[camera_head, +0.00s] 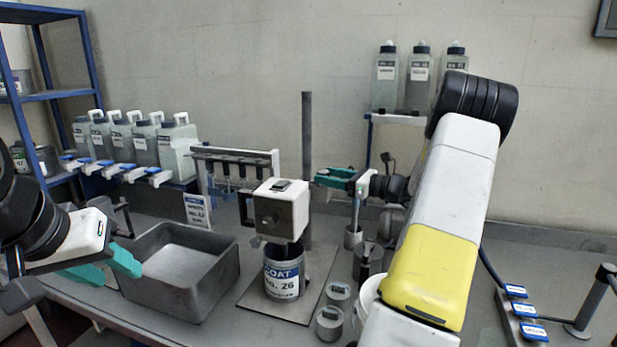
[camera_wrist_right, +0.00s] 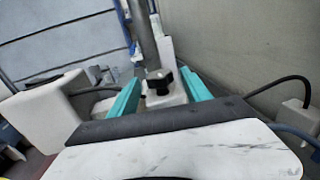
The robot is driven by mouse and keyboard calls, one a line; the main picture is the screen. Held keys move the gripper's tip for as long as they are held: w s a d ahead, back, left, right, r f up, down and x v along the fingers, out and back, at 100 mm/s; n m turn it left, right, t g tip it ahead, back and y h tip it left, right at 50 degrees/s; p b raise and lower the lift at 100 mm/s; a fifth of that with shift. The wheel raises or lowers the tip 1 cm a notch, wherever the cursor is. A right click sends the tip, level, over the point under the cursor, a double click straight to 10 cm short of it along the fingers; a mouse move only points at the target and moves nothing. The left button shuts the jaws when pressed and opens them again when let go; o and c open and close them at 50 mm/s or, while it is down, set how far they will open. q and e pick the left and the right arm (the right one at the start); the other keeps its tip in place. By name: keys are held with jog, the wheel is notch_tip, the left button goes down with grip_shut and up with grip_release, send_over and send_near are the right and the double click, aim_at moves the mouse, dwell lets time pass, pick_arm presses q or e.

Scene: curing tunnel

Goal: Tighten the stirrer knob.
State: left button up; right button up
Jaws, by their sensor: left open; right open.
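The stirrer (camera_head: 281,210) is a white box-shaped head with a grey front face, beside a dark upright post (camera_head: 307,130) on a flat base plate. A can labelled COAT No. 26 (camera_head: 283,275) stands under the head. In the right wrist view a black knob (camera_wrist_right: 158,78) shows on a white block, between the lines of the teal fingers and around their tips. I cannot tell whether they touch it. My right gripper (camera_head: 322,178) is open, right of the post, pointing left. It also shows in the wrist view (camera_wrist_right: 165,83). My left gripper (camera_head: 118,270) is open and empty, by the grey bin.
A grey open bin (camera_head: 205,300) sits left of the stirrer. Several bottles (camera_head: 140,140) stand behind it, beside a rack (camera_head: 235,155). Small metal pots (camera_head: 330,323) stand right of the base plate. More bottles (camera_head: 420,82) stand on a shelf at the back.

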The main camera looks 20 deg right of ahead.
jog(key=shift+w+a, duration=0.1)
jog(key=shift+a, duration=0.05)
grip_shut()
jog(key=shift+m+t+h, duration=0.3)
jog(key=m+t+h, duration=0.1)
jog(key=m+h, duration=0.1)
jog(key=h, duration=0.1)
jog(key=m+t+h, duration=0.1)
jog(key=shift+s+a+t, duration=0.25)
jog(key=shift+a+t, duration=0.05)
jog(key=shift+a, duration=0.05)
jog(key=shift+a+m+t+h, duration=0.1)
jog(key=shift+m+t+h, duration=0.25)
jog(key=shift+m+h, duration=0.85)
jog(key=shift+a+m+t+h, duration=0.1)
jog(key=shift+m+t+h, duration=0.45)
jog(key=shift+h, duration=1.15)
jog(key=shift+m, duration=0.25)
grip_release()
